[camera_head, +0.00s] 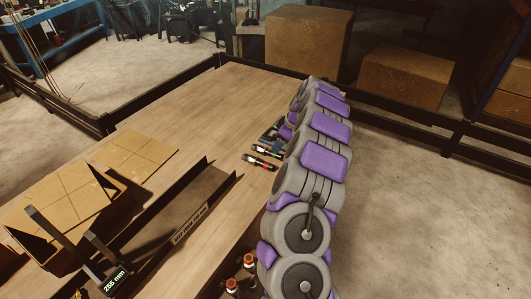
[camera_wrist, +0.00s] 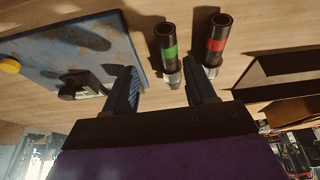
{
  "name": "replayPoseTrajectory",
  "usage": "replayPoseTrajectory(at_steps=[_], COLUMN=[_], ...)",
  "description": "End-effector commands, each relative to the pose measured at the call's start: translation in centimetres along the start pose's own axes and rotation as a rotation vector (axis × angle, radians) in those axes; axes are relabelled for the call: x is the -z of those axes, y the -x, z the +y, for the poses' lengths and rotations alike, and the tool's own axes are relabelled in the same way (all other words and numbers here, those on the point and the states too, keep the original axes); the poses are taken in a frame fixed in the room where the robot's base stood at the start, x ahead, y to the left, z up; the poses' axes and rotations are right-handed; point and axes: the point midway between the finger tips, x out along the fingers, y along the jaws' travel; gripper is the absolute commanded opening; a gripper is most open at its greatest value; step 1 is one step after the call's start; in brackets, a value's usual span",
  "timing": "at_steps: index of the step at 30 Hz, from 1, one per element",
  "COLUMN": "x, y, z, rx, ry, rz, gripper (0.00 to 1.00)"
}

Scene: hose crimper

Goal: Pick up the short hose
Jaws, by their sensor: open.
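Two short black hose pieces with metal end fittings lie on the wooden table. One has a green band (camera_wrist: 169,50) and the other a red band (camera_wrist: 216,42). They also show in the head view as the green-banded hose (camera_head: 267,152) and the red-banded hose (camera_head: 258,162), beside my arm. I cannot tell which is the short hose. My gripper (camera_wrist: 163,72) is open and empty. In the wrist view the green-banded hose appears between its fingers, and the red-banded one lies just right of the right finger. Contact is not visible.
A blue plate (camera_wrist: 75,45) with a black part lies left of the fingers. A dark channel (camera_head: 190,208), a stand marked 255 mm (camera_head: 112,284) and a cardboard box (camera_head: 65,195) occupy the table's near left. Red-topped items (camera_head: 232,286) stand near my arm. The table's far left is clear.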

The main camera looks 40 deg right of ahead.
Motion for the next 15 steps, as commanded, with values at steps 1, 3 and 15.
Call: replayPoseTrajectory(at_steps=[1, 3, 15], x=[0.1, 0.2, -0.1], y=[-0.4, -0.6, -5.4], z=[-0.2, -0.4, -0.2], rx=[0.0, 0.0, 0.001], ry=[0.002, 0.003, 0.0], rz=[-0.001, -0.001, -0.001], gripper=[0.55, 0.55, 0.55])
